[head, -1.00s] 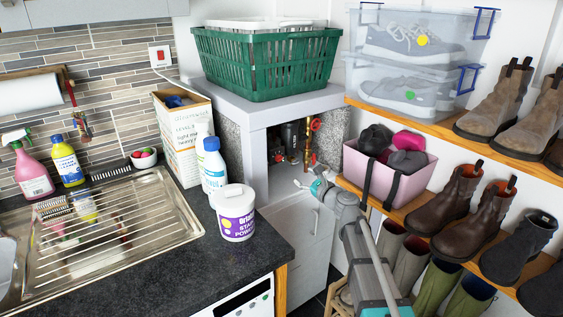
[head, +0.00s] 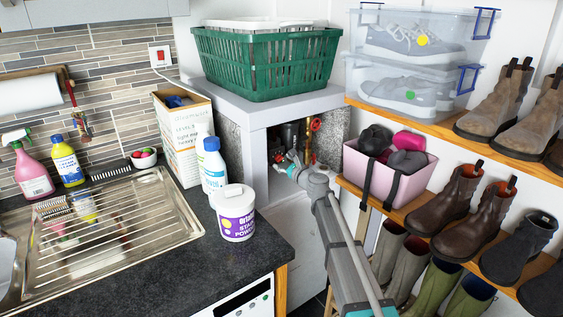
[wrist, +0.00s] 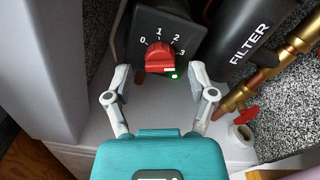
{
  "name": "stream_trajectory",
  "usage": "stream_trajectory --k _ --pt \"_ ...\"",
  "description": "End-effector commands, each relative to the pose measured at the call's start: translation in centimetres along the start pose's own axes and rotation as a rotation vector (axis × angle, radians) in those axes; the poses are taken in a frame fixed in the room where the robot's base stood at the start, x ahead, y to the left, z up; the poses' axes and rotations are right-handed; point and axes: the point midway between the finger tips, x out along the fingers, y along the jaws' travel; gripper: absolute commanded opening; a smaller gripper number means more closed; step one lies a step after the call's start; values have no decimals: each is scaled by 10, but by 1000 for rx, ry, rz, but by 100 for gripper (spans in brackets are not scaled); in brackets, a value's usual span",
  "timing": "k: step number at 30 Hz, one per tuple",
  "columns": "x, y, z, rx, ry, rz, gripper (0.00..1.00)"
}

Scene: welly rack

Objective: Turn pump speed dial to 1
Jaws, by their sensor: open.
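The red pump speed dial (wrist: 159,57) sits on a dark panel (wrist: 187,30) marked 0, 1, 2 and 3, with a lit green light below its right side. In the head view my gripper (head: 292,164) is at the opening of the grey cupboard under the green basket; the dial cannot be made out there.
A dark cylinder marked FILTER (wrist: 252,45) and copper pipe (wrist: 270,73) with a red valve handle (wrist: 246,115) stand right of the dial. The grey cupboard wall (wrist: 55,65) is close on the left. A pink caddy (head: 389,176) is right of the opening.

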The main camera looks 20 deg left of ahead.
Motion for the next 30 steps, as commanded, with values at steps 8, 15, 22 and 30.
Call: stream_trajectory --k 8,15,22,30 --pt "12 0 0 0 0 0 72" --pt "12 0 0 0 0 0 72" --pt "12 0 0 0 0 0 31" --pt "12 0 0 0 0 0 0"
